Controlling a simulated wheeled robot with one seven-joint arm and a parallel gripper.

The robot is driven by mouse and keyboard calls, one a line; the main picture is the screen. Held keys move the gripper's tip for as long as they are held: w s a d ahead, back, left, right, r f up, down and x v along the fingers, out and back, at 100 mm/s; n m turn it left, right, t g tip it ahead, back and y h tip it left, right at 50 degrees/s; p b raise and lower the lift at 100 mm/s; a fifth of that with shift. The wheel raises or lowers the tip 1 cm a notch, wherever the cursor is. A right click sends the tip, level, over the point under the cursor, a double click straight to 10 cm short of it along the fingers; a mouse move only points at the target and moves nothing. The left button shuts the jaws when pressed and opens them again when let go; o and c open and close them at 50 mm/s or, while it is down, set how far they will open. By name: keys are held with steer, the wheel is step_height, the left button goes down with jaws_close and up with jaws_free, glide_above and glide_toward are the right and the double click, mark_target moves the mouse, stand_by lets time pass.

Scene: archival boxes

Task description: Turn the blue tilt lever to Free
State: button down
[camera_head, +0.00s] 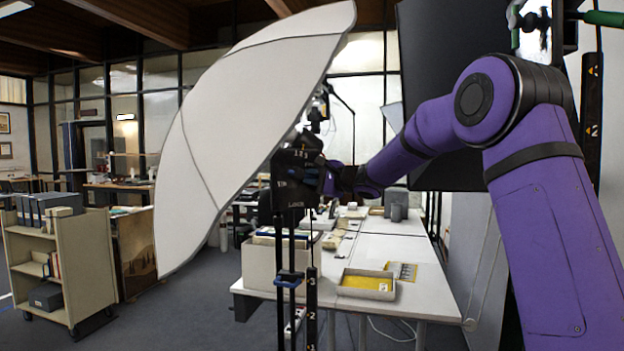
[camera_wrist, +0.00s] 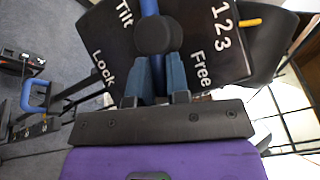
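In the wrist view a black plate (camera_wrist: 222,65) carries the words Tilt, Lock and Free and the numbers 1 2 3. Lock is left of centre and Free is right. A round black knob (camera_wrist: 153,35) sits in the middle, with a blue bar, apparently the tilt lever (camera_wrist: 150,7), showing above it. My gripper (camera_wrist: 160,72) reaches up to just below the knob, between Lock and Free.
A large white umbrella (camera_head: 250,120) stands left of the black head. A pale table (camera_head: 385,255) with a yellow-lined tray (camera_head: 367,283) is behind it. A book cart (camera_head: 75,255) stands at left. A dark panel (camera_head: 445,90) is behind my arm. Open floor lies at left.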

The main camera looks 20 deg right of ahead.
steer(key=shift+r+n+g+h, duration=0.55)
steer(key=shift+n+g+h, duration=0.15)
steer(key=shift+n, duration=0.6)
steer(key=c, duration=1.1)
jaws_free()
steer(key=shift+s+d, duration=0.1)
steer(key=v, duration=1)
steer(key=shift+s+d, duration=0.15)
steer(key=shift+s, duration=0.05)
